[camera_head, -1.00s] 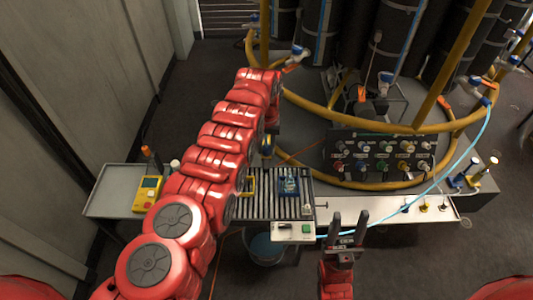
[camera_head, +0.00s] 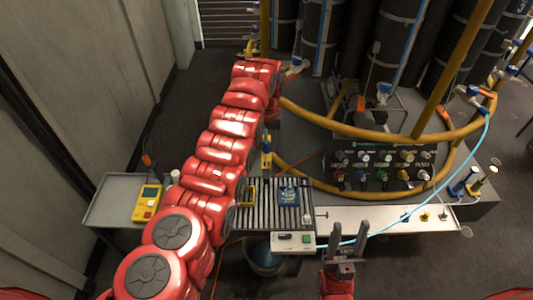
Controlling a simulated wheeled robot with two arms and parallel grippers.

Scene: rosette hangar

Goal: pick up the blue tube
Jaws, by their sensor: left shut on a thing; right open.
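My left arm reaches up from the lower left and bends down behind itself. My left gripper (camera_head: 267,137) is mostly hidden by the arm, above the back edge of the roller conveyor. Whether the tube touches anything below cannot be told. My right gripper (camera_head: 346,246) is open and empty in front of the bench, fingers pointing up in the picture.
The roller conveyor (camera_head: 262,218) carries a blue item (camera_head: 289,194). A grey tray (camera_head: 118,199) holds a yellow device (camera_head: 147,202). A knob panel (camera_head: 382,165), a yellow ring rail (camera_head: 345,131) and a light-blue hose (camera_head: 458,165) lie right. A bucket (camera_head: 264,255) stands below.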

